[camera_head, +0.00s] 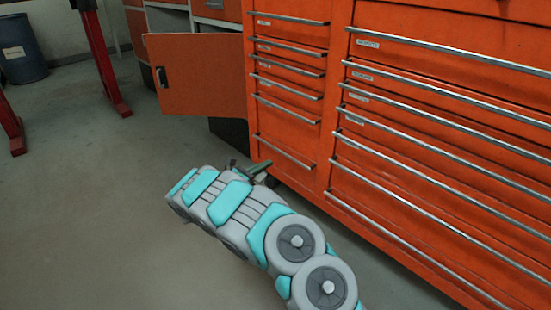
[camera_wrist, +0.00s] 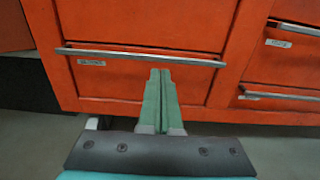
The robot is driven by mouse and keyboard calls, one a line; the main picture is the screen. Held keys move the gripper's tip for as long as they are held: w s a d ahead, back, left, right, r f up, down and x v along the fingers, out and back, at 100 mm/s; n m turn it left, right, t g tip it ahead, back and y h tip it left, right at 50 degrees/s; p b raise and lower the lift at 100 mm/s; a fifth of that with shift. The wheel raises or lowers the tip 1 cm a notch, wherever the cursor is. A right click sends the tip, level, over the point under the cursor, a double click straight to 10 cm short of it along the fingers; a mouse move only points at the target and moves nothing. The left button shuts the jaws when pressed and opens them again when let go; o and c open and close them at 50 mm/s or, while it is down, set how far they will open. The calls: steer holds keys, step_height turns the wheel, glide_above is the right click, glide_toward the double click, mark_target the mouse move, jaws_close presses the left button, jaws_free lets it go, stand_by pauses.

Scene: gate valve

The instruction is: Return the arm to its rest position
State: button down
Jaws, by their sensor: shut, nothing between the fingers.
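My arm, grey and teal, stretches from the lower right toward the middle of the head view. My gripper (camera_head: 262,166) is at its far end, close in front of the lower drawers of the orange tool cabinet (camera_head: 315,170). In the wrist view my gripper (camera_wrist: 160,75) has its two green fingers side by side and touching, with nothing held. The fingertips overlap a drawer front just below a metal bar handle (camera_wrist: 140,57). I cannot tell whether they touch the drawer. No gate valve shows in either view.
An orange cabinet door (camera_head: 198,75) stands open left of the drawers. Red posts (camera_head: 103,60) and a dark blue barrel (camera_head: 20,50) stand at the back left. The grey floor (camera_head: 90,200) left of my arm is clear. The drawer cabinet closes off the right side.

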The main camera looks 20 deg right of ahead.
steer(key=v, duration=0.7)
steer(key=s+d+r+m+g+y+p, duration=0.1)
steer(key=s+d+r+m+g+p, duration=0.2)
steer(key=s+r, duration=0.45)
steer(key=s+d+r+m+g+y+p, duration=0.1)
steer(key=s+d+r+m+g+y, duration=0.2)
steer(key=s+r+m, duration=0.45)
steer(key=s+d+r+m+g+p, duration=0.2)
steer(key=s+d+r+m+g, duration=0.25)
steer(key=s, duration=0.55)
steer(key=s+a+r+m+y+p, duration=0.1)
steer(key=s+a+r+m+y, duration=0.15)
steer(key=s, duration=0.55)
steer(key=s+a+r+m+y+p, duration=0.1)
steer(key=s+a+y+p, duration=0.2)
steer(key=s, duration=0.4)
steer(key=s+a+m+t+y+p, duration=0.2)
steer(key=s+a+y, duration=0.5)
steer(key=s+a, duration=0.5)
steer(key=a+m+t, duration=0.1)
steer(key=a, duration=0.3)
steer(key=shift+r+y, duration=0.35)
steer(key=shift+s, duration=0.1)
